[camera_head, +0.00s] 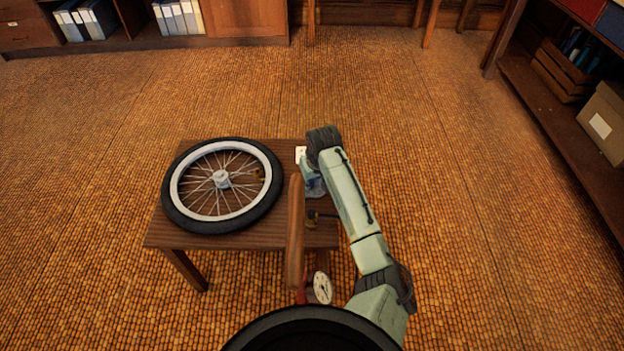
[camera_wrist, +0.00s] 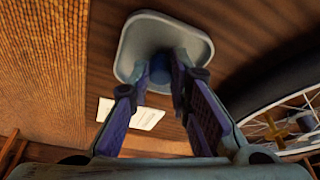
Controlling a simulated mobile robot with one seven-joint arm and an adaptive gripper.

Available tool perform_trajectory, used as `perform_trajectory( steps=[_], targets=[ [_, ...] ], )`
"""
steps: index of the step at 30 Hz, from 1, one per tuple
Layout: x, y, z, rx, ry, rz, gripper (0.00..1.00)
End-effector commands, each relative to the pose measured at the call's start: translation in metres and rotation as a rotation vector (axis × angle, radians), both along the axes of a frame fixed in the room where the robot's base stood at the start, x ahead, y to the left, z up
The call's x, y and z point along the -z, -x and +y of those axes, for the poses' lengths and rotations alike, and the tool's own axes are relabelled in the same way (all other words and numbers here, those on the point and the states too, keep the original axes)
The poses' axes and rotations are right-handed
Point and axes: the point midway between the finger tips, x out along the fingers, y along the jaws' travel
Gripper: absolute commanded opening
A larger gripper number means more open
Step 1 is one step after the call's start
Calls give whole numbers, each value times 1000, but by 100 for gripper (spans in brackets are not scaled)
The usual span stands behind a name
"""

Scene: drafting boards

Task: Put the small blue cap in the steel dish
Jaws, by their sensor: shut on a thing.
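In the wrist view, the small blue cap (camera_wrist: 160,70) is between the fingertips of my gripper (camera_wrist: 159,78), which is shut on it. The pale grey steel dish (camera_wrist: 197,46) lies on the brown wooden table just beyond the fingertips. The cap shows against the dish's inside; I cannot tell whether it touches the dish's floor. In the head view, my arm hides most of the gripper area, and the cap cannot be made out.
A spoked wheel (camera_head: 265,205) lies on the left of the table (camera_head: 165,240). A white card (camera_wrist: 150,118) lies near the dish. An upright wooden piece (camera_head: 296,230) and a dial gauge (camera_head: 322,287) stand near the table's front right. Shelves line the right side; open floor surrounds the table.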

Motion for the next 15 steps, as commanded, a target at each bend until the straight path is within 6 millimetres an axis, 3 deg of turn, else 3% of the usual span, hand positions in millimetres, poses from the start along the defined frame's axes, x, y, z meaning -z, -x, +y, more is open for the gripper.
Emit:
perform_trajectory(
  steps=[4,5,15],
  targets=[
    [-1,0,0,0,0,0,10],
    [-1,0,0,0,0,0,19],
    [-1,0,0,0,0,0,41]
  ],
)
